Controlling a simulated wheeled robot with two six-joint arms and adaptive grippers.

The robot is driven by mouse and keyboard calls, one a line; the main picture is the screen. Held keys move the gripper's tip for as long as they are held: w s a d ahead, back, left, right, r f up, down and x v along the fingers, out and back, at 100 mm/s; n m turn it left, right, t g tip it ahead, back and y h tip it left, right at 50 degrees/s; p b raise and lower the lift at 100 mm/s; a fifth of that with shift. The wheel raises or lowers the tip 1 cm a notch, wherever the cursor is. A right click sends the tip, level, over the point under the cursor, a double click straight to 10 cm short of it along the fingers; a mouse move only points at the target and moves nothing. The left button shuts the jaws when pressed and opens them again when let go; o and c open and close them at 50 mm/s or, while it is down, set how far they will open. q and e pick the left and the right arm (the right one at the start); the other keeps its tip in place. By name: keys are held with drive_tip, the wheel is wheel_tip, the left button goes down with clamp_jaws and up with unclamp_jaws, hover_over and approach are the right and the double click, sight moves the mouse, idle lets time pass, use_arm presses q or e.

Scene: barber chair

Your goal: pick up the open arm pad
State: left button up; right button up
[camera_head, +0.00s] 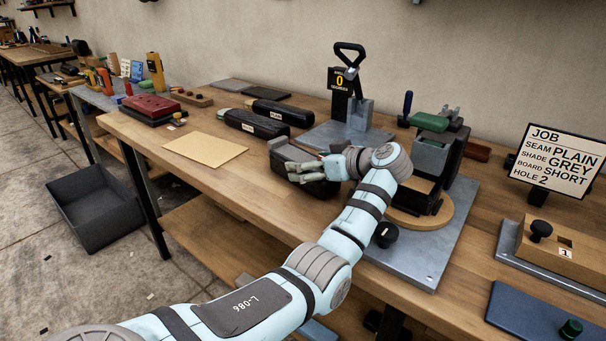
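My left arm comes in from the lower left, and its gripper (306,172) is at a dark grey, block-shaped pad (288,154) in the middle of the bench. The gripper's fingers lie against or just over the pad's near right side and hide part of it. I cannot tell whether they are closed on it. I cannot tell from this view which pad is the open one. My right gripper is not in view.
A tan sheet (205,149) lies left of the pads, with a red-topped block (151,106) beyond. A metal press (434,160) stands right of the gripper, and a counter stand (340,95) behind. A job sign (557,160) stands at right. A dark bin (88,218) is on the floor.

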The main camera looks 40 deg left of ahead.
use_arm(q)
drive_tip(key=shift+d+r, duration=0.15)
drive_tip(key=c, duration=1.7)
